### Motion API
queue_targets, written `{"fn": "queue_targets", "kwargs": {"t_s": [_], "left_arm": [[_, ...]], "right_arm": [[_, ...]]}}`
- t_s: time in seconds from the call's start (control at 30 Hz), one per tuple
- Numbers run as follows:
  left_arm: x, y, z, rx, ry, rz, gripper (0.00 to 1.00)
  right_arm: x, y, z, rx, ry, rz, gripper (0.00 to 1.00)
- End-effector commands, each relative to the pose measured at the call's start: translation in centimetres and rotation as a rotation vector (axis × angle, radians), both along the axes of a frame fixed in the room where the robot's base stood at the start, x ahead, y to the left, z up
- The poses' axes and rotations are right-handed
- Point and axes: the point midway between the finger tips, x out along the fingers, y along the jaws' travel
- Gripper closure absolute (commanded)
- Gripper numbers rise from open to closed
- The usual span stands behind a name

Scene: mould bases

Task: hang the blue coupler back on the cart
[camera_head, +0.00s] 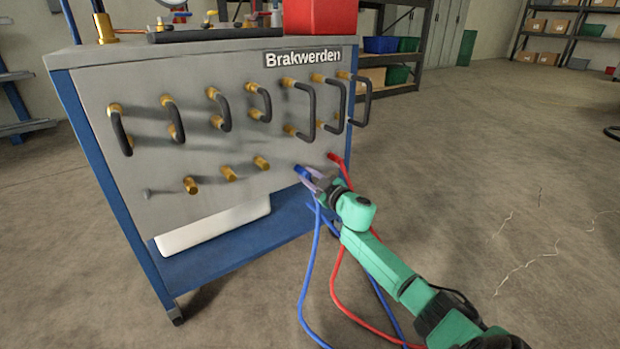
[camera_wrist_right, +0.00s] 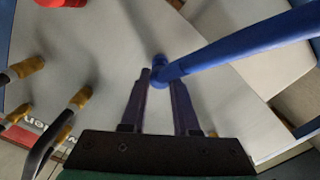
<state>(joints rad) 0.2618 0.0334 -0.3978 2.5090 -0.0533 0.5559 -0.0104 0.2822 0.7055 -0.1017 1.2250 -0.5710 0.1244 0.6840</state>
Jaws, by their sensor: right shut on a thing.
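The cart (camera_head: 200,85) has a grey front panel labelled "Brakwerden". My right gripper (camera_head: 316,182) is shut on the blue coupler (camera_head: 302,172), low in front of the panel's right part. In the right wrist view the gripper's two fingertips (camera_wrist_right: 160,82) close on the blue coupler (camera_wrist_right: 161,72), and its blue length runs to the upper right. A blue hose (camera_head: 306,275) hangs down from it. The red coupler (camera_head: 334,158) is at the panel's lower right edge, just right of my gripper. My left gripper is out of view.
Black handles (camera_head: 305,108) project above. A red hose (camera_head: 336,290) hangs beside the blue one. The floor (camera_head: 480,180) to the right is clear.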

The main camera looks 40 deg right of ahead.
Motion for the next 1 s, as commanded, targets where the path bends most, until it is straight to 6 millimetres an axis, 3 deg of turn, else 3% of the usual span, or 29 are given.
{"fn": "queue_targets", "kwargs": {"t_s": [0.7,0.73,0.8,0.83,1.0], "left_arm": [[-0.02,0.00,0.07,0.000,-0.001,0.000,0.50],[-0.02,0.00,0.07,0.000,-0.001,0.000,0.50],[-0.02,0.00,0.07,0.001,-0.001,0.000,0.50],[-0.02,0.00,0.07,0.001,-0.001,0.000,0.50],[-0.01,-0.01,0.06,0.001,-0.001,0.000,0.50]], "right_arm": [[0.95,-0.06,0.13,0.000,-0.001,0.000,1.00],[0.95,-0.07,0.15,0.001,-0.001,0.000,0.67],[0.95,-0.07,0.15,0.001,-0.001,0.000,0.41],[0.95,-0.06,0.14,0.001,-0.001,0.000,0.36],[0.94,-0.04,0.07,0.000,-0.001,0.000,0.36]]}}
